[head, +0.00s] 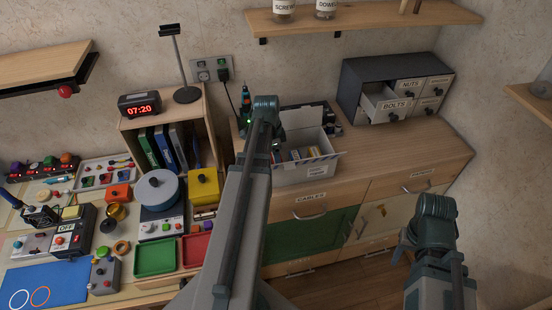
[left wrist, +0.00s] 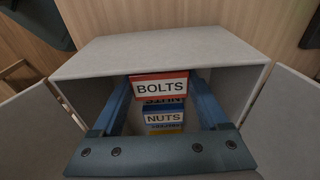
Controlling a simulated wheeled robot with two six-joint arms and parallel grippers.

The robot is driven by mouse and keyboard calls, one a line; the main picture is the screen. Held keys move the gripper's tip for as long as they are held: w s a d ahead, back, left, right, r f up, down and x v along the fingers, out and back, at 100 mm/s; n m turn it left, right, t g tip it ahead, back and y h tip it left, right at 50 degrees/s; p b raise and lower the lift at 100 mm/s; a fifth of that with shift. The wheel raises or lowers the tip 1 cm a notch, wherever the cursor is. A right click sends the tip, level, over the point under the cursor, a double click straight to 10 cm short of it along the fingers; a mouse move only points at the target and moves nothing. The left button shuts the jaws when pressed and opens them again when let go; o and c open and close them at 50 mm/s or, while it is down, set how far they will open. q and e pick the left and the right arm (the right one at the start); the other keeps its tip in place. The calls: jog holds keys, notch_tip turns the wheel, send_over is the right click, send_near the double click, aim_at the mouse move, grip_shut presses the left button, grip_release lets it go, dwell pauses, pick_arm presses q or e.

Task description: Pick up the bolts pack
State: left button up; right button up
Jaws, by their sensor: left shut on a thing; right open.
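The bolts pack (left wrist: 160,86) is a small red-edged box with a white BOLTS label. It is inside an open grey-white carton (left wrist: 170,48), also seen on the counter in the head view (head: 306,175). My left gripper (left wrist: 160,92) reaches into the carton with its blue fingers on either side of the bolts pack, shut on it. In the head view my left arm hides this gripper. A blue-edged NUTS pack (left wrist: 164,117) is just below the bolts pack in the picture. My right gripper (head: 405,245) is at the lower right, away from the carton, open, its fingers mostly hidden.
A grey drawer unit (head: 365,76) with an open BOLTS drawer (head: 387,104) stands behind and right of the carton. The counter (head: 410,148) is clear to the right. A shelf (head: 370,17) hangs above. Cluttered trays and devices fill the left bench.

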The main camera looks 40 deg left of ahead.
pick_arm(q)
notch_tip(320, 180, up, 9)
jog(key=p, duration=0.8)
jog(key=shift+f, duration=0.1)
